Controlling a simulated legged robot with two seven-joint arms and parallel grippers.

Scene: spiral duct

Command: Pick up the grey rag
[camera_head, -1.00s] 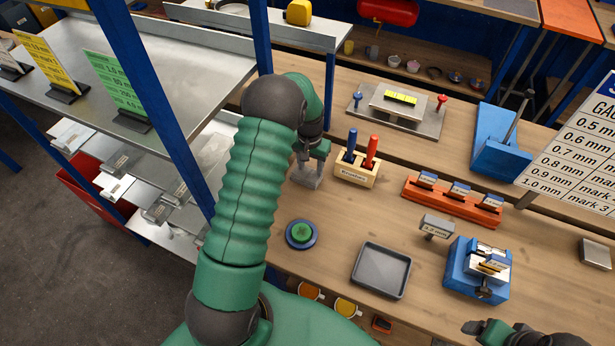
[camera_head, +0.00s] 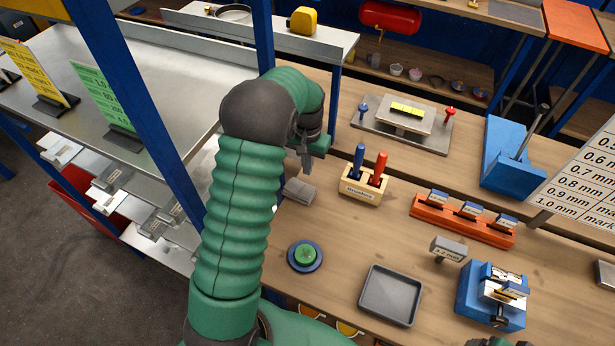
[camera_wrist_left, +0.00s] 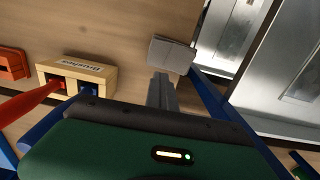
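The grey rag (camera_head: 299,191) is a small folded block on the wooden bench, left of the brush holder and close to the shelf post. My left gripper (camera_head: 307,168) points down just above the rag, with a small gap seen in the head view. In the left wrist view the rag (camera_wrist_left: 172,54) lies just beyond the fingertips (camera_wrist_left: 161,78). The left fingers look close together, with nothing seen between them. Only a dark sliver of my right arm (camera_head: 490,343) shows at the bottom edge, and its fingers cannot be made out.
The wooden brush holder (camera_head: 362,193) with blue and red handles stands right of the rag. A green button (camera_head: 305,255) and a grey tray (camera_head: 391,295) are nearer. A blue shelf post (camera_head: 263,40) and metal shelf (camera_head: 170,80) border the left side.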

